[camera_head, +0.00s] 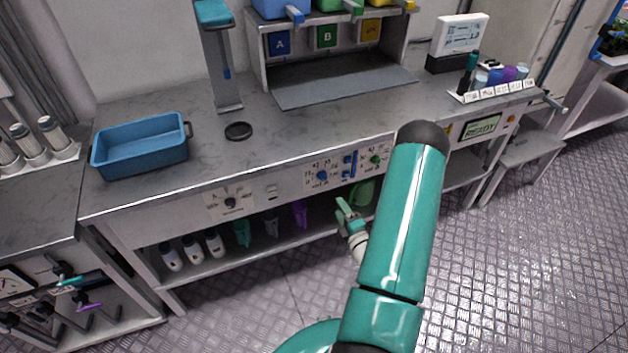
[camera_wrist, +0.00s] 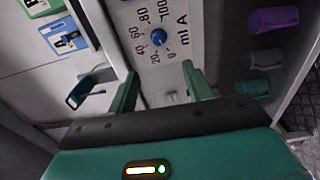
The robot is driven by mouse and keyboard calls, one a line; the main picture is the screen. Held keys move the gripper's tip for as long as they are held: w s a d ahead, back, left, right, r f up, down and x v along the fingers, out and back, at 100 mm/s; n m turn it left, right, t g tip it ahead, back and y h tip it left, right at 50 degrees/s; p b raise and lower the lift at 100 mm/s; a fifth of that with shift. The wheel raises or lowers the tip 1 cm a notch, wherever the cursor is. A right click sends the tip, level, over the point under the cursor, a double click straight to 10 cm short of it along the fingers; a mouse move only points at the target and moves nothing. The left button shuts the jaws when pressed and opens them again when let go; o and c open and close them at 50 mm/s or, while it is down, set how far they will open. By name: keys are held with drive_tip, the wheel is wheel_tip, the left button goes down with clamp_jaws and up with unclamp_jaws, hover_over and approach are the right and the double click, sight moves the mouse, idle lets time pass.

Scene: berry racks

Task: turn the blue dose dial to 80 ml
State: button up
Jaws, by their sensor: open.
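The blue dose dial (camera_head: 322,175) is a small round knob on a white panel in the bench's front face. In the wrist view the blue dial (camera_wrist: 159,36) sits amid a printed scale from 0 to 100, marked "ml A". Its pointer is too small to read. My gripper (camera_head: 346,212) is in front of the bench, below and right of the dial in the head view. In the wrist view my gripper (camera_wrist: 160,80) is open and empty, its two green fingers apart. The dial lies beyond the fingertips, roughly centred between them, and they do not touch it.
A green dial (camera_head: 376,159) is farther right. A blue tray (camera_head: 140,145) is on the bench top.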

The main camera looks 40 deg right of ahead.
sight(324, 179)
drive_tip(key=x, duration=1.3)
drive_tip(key=shift+d, duration=0.35)
drive_tip(key=c, duration=1)
drive_tip(key=shift+o, duration=0.2)
